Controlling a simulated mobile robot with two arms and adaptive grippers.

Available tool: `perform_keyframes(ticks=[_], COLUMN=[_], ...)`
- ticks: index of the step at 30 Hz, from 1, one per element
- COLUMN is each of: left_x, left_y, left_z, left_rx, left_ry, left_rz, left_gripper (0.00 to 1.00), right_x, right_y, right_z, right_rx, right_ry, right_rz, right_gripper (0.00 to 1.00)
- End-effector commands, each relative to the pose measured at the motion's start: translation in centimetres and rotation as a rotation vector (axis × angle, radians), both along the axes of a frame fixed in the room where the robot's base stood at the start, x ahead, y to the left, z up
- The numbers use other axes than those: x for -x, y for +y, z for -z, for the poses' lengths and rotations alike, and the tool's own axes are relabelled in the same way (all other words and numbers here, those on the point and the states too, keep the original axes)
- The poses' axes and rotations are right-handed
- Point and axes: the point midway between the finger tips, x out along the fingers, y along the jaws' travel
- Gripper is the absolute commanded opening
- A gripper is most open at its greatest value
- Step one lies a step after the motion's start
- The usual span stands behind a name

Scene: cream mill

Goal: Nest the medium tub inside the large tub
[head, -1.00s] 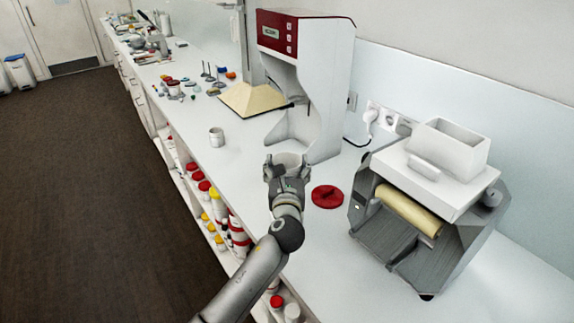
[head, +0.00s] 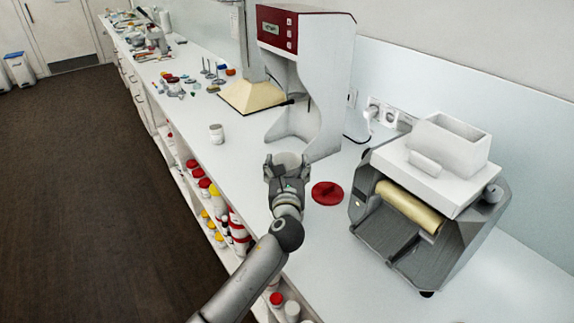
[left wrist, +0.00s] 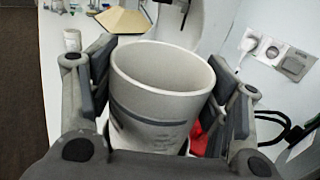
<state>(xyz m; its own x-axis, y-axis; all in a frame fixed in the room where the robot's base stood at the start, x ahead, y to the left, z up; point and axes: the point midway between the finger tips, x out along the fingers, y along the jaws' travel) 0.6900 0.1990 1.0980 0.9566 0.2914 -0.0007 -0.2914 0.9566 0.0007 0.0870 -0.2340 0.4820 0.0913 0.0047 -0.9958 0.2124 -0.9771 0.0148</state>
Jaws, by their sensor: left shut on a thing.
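My left gripper (head: 287,172) is shut on a pale grey, open-topped tub (left wrist: 160,92) with a dark band, probably the medium tub. In the left wrist view the tub stands between the two fingers, its mouth open and empty-looking. In the head view its rim (head: 288,159) shows just beyond the fingers, in front of the mill. A pale edge shows low beside it in the wrist view; I cannot tell whether this is the large tub. A smaller-looking pale tub (head: 217,134) stands farther back on the counter and also shows in the wrist view (left wrist: 72,40). My right gripper is out of view.
A red lid (head: 327,193) lies right of my gripper. The tall white machine with a red panel (head: 277,30) stands close behind it. A grey roller machine (head: 410,245) stands at the right. The counter (head: 245,150) is clear between the far tub and my gripper.

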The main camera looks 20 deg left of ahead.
Motion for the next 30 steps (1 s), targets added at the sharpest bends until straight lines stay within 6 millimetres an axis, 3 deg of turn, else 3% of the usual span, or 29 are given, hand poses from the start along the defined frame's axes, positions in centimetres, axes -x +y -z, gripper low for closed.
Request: perform_keyframes(ticks=[10,11,16,30], left_x=[0.0,0.0,0.0,0.0], left_y=[-0.01,-0.01,-0.01,-0.01], left_z=[0.07,0.07,0.07,0.1], left_rx=[0.0,0.0,0.0,0.0], left_ry=[0.0,0.0,0.0,0.001], left_rz=[0.0,0.0,0.0,0.0], left_gripper=[0.47,0.73,0.95,0.96], right_x=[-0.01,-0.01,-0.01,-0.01], right_y=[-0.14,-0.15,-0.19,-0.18], right_z=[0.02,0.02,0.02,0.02], right_rx=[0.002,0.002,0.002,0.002], right_ry=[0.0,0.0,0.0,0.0], right_rz=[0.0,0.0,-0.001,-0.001], right_gripper=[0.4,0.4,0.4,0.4])
